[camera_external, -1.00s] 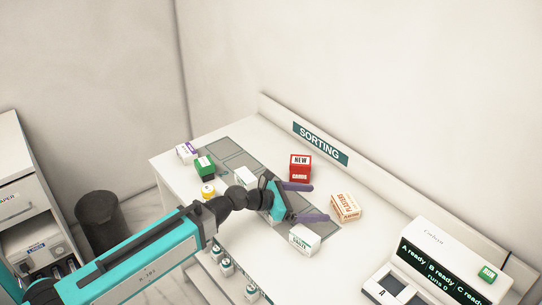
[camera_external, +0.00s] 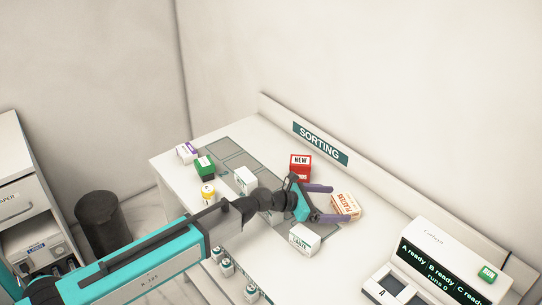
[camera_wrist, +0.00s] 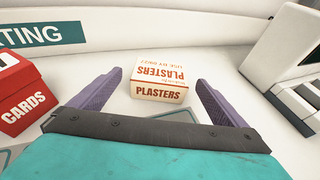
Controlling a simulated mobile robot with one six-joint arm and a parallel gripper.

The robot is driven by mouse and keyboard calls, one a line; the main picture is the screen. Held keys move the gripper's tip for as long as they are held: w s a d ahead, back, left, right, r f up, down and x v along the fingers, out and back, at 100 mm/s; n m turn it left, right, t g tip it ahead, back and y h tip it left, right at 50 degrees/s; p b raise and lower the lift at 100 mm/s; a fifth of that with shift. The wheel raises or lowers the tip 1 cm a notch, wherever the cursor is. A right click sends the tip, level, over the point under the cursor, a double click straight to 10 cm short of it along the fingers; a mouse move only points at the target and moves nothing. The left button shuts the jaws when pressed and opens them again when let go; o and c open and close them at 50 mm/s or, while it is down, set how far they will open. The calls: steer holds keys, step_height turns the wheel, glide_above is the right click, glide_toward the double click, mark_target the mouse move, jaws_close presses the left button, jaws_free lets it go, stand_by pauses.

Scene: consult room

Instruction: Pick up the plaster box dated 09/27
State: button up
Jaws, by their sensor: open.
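The plaster box (camera_wrist: 161,78) is white and orange with red "PLASTERS" lettering. In the wrist view it lies ahead, between and just beyond the two purple fingers; its top print is upside down, and its date line seems to read "USE BY 09/27". In the external view the plaster box (camera_external: 347,205) lies on the sorting counter, right at the fingertips. My gripper (camera_external: 334,204) is open and empty; its fingers flank the box's near side. In the wrist view my gripper (camera_wrist: 157,84) does not clearly touch the box.
A red "NEW CARDS" box (camera_external: 300,166) stands left of my gripper, and a white box (camera_external: 304,239) is close on the near side. An analyser (camera_external: 440,262) stands to the right. The "SORTING" back ledge (camera_external: 321,145) rises behind the counter.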

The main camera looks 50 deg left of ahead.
mark_target(342, 203)
steer(key=shift+w, duration=0.1)
steer(key=shift+p+x, duration=0.45)
steer(key=shift+x, duration=2.05)
steer(key=shift+d, duration=0.15)
steer(key=shift+r, duration=0.1)
steer(key=c, duration=1.2)
steer(key=shift+o, duration=0.2)
steer(key=shift+r, duration=5)
